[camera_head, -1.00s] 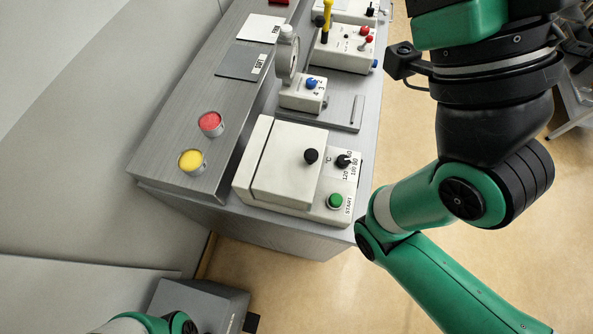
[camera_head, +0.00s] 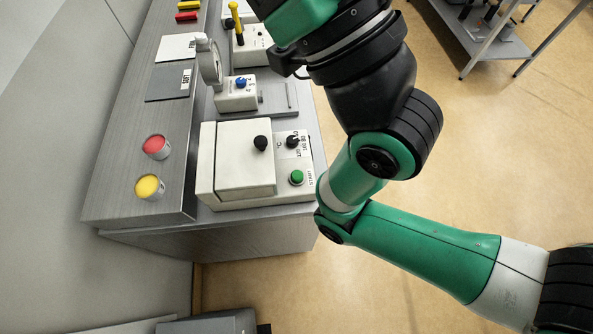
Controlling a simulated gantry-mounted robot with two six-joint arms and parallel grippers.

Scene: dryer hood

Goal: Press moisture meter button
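No label in view clearly reads as a moisture meter, so I cannot tell which device it is. A white box (camera_head: 244,160) with a black lid knob, a black dial and a green button (camera_head: 296,177) stands nearest on the grey bench. Behind it is a small white device (camera_head: 235,97) with a blue knob and a round gauge (camera_head: 209,62). Further back is a white box (camera_head: 250,47) with a yellow-handled tool, partly hidden by my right arm. My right gripper is beyond the top edge. My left gripper is out of view.
A red cup (camera_head: 156,147) and a yellow cup (camera_head: 149,187) stand on the raised shelf (camera_head: 120,160). White and grey cards (camera_head: 167,84) lie behind them. A metal rack (camera_head: 480,35) stands at the top right. Open floor lies right of the bench.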

